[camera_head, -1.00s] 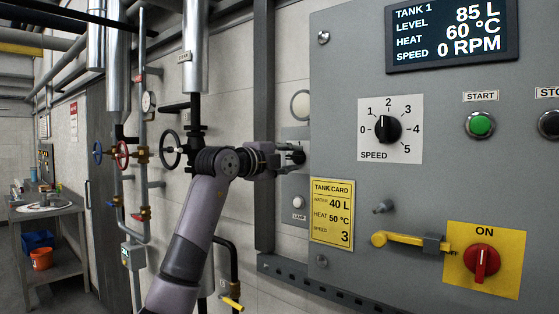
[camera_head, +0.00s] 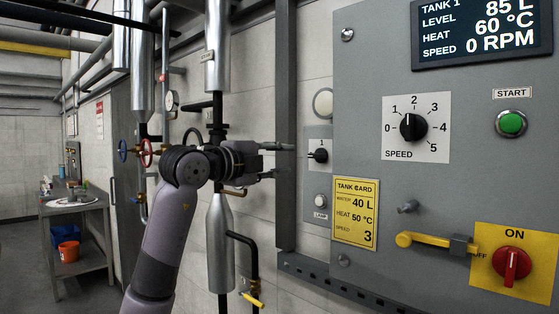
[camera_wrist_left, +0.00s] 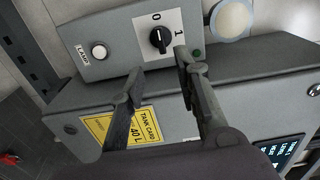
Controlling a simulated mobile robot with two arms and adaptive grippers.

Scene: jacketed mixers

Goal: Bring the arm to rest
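My left gripper (camera_head: 280,160) is open and empty, left of a small grey switch box. In the left wrist view its two fingers (camera_wrist_left: 157,62) stand apart, with nothing between them. The box carries a black rotary switch (camera_head: 320,155) marked 0 and 1, also in the wrist view (camera_wrist_left: 159,38). Its handle seems to point to 0. The fingers look clear of the switch in the head view. My right gripper is not in view.
The large grey control panel (camera_head: 375,120) stands right of the gripper, with a yellow tank card (camera_head: 356,212), speed knob (camera_head: 412,127) and red switch (camera_head: 512,266). Pipes and a red valve wheel (camera_head: 147,153) lie behind the arm.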

